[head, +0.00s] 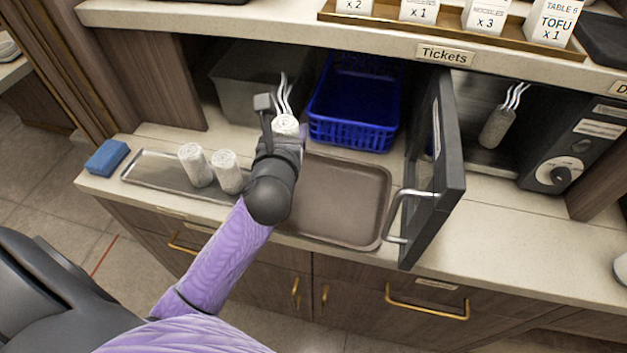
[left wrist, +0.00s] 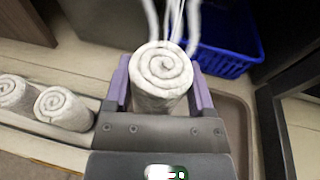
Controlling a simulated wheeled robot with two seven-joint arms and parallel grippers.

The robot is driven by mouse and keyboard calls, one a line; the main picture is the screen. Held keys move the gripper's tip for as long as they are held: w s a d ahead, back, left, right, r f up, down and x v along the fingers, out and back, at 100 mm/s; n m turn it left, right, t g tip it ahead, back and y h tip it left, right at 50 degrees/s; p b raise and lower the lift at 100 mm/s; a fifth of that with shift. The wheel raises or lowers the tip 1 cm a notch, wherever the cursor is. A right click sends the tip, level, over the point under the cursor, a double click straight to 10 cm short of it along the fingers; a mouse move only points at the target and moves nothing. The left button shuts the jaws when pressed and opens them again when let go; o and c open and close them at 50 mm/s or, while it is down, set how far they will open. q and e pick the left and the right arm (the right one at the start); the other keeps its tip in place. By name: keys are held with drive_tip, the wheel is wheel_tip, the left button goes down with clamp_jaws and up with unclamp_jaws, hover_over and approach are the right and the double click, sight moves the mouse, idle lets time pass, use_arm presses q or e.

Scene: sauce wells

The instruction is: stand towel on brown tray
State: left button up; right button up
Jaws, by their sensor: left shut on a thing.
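My left gripper (head: 284,132) is shut on a white rolled towel (head: 285,124), held upright with pale wisps above it. The towel's spiral end faces the camera in the left wrist view (left wrist: 162,68), between the two purple fingers. The brown tray (head: 345,200) lies on the counter to the right of the gripper, its left part hidden by my arm. The held towel appears near the tray's back left corner; its base is hidden. Two more rolled towels (head: 196,165) (head: 228,172) stand on a metal tray (head: 150,172) at the left. My right gripper is not in view.
An open dark door (head: 436,165) with a metal handle stands along the brown tray's right side. Behind the tray are a blue basket (head: 355,105) and a grey bin (head: 240,90). Another wisped towel (head: 496,128) is inside the appliance at right. A blue sponge (head: 106,157) lies far left.

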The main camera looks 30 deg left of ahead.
use_arm(q)
wheel_tip(320, 180, down, 9)
drive_tip(key=b, duration=0.4)
drive_tip(key=shift+f+b, duration=0.1)
drive_tip(key=shift+b, duration=0.2)
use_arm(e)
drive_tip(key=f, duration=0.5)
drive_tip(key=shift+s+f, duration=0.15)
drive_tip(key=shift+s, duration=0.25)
use_arm(q)
drive_tip(key=o, duration=1.2)
drive_tip(key=shift+r, duration=0.25)
drive_tip(key=p+v, duration=0.2)
drive_tip(key=v, duration=1)
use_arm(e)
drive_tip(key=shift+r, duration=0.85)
